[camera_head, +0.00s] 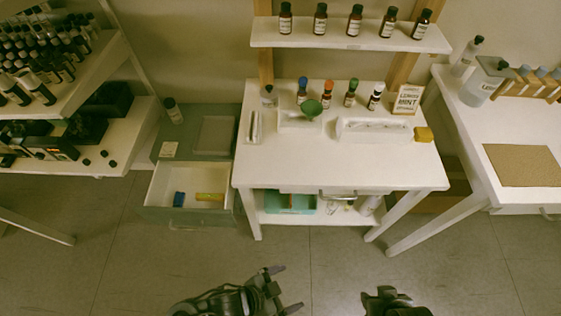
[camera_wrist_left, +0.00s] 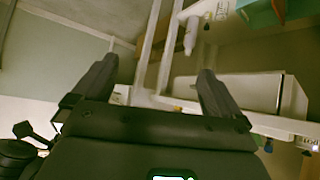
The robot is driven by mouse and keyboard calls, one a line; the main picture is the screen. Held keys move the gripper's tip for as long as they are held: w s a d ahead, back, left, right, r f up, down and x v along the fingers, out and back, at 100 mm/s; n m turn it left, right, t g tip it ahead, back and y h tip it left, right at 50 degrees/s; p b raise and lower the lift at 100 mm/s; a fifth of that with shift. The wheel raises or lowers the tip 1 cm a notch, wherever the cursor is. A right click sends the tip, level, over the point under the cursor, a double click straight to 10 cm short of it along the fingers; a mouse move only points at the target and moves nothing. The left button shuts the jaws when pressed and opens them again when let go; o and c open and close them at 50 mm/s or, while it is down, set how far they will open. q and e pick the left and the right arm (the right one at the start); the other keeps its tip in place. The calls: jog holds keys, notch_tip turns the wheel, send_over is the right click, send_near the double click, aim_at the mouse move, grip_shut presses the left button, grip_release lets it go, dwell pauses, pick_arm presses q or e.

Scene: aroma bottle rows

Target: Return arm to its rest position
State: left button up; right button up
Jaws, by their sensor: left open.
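My left gripper (camera_head: 286,289) is at the bottom of the head view, in front of the white table and apart from it. Its two fingers are spread with nothing between them, and they also show spread in the left wrist view (camera_wrist_left: 155,85). Part of my right arm (camera_head: 393,302) shows at the bottom edge of the head view, right of the left gripper. Its fingertips cannot be made out.
An open drawer (camera_head: 160,214) juts out at left. Bottles line the wall shelf (camera_head: 337,42). The floor (camera_head: 190,258) before the table is clear.

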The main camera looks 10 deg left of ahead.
pick_arm(q)
jog(key=a+r+n+g+y, duration=0.1)
jog(key=a+r+n+y, duration=0.3)
jog(key=a, duration=0.7)
jog(key=a+r+n+y, duration=0.1)
jog(key=a+n+y, duration=0.35)
jog(key=a, duration=0.65)
notch_tip(320, 180, up, 38)
jog(key=p, duration=3.8)
notch_tip(320, 180, down, 73)
jog(key=b, duration=7.2)
jog(key=shift+d+b, duration=0.25)
jog(key=shift+b, duration=0.15)
jog(key=shift+n, duration=0.25)
